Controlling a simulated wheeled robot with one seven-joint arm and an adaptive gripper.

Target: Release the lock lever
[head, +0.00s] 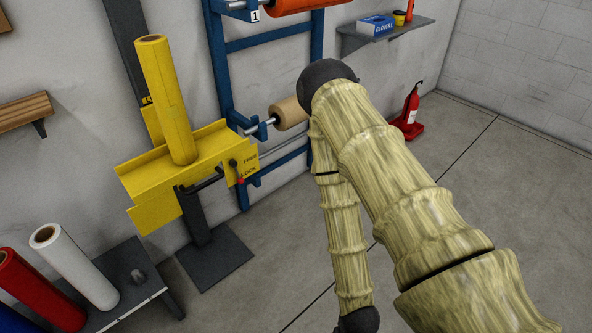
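A yellow carriage (140,178) sits on a dark post at the left and carries an upright yellow roll (165,100). At its right end is a small yellow plate (249,161) with two lines of black lettering; the lower seems to read LOCK. The small lock lever (239,179) is on the plate's left side, with a black part above and a red tip low, near the lower word. A black handle bar (205,182) juts from the carriage front. My arm fills the right middle, bent and apart from the carriage. My gripper is out of view.
A blue rack (218,75) with a tan roll (289,113) stands behind the carriage. White (75,265) and red (38,290) rolls stand on a low stand (128,285) at lower left. A fire extinguisher (411,108) stands by the wall. The right floor is clear.

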